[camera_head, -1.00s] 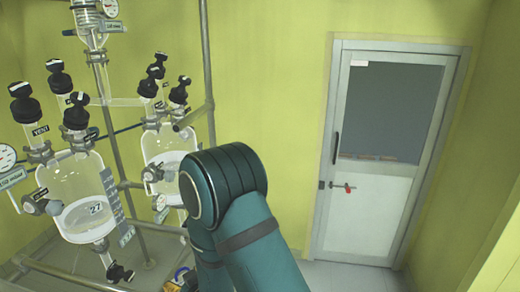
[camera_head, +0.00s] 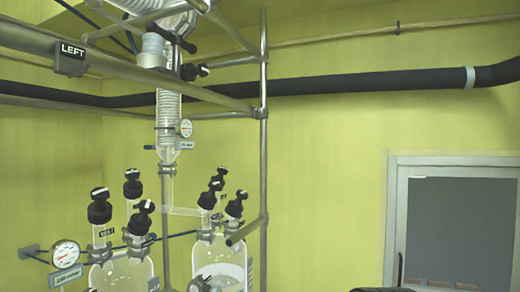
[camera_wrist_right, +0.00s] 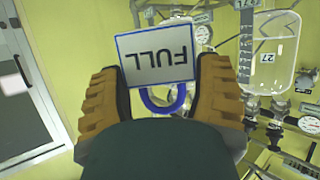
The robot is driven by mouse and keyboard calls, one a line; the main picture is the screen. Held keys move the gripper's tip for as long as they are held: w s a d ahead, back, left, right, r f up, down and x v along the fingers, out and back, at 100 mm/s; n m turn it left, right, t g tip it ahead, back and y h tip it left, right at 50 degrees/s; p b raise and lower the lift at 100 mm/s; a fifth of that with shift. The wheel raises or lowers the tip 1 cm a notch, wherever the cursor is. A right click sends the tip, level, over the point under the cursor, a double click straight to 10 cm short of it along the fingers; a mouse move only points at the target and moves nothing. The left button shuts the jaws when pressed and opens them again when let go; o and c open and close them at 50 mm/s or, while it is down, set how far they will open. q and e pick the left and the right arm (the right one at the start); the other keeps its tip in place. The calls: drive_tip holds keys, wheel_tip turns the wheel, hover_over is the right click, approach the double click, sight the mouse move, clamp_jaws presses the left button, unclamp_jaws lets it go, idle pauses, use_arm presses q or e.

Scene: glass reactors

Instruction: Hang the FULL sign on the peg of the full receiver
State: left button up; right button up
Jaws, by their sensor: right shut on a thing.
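The FULL sign (camera_wrist_right: 157,58) is a white plate with a blue border and a blue loop, upside down in the right wrist view. My right gripper (camera_wrist_right: 160,88) is shut on it, with a tan-padded finger on each side. In the head view, two glass receivers stand low: the left one (camera_head: 125,275) is cut off by the bottom edge, and the right one (camera_head: 220,262) shows pale contents. A glass vessel (camera_wrist_right: 268,50) with a number label shows beyond the sign in the wrist view. I cannot make out a peg. My left gripper is not in view.
A black pipe (camera_head: 370,85) crosses the wall. A door (camera_head: 460,235) stands right; the wall between looks clear.

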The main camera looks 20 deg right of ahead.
idle(0.3)
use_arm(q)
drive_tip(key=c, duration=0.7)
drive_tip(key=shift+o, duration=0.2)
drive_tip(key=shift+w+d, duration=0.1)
use_arm(e)
drive_tip(key=f, duration=0.3)
drive_tip(key=s+f, duration=0.1)
drive_tip(key=f, duration=0.1)
drive_tip(key=shift+s+f, duration=0.2)
drive_tip(key=shift+f, duration=0.2)
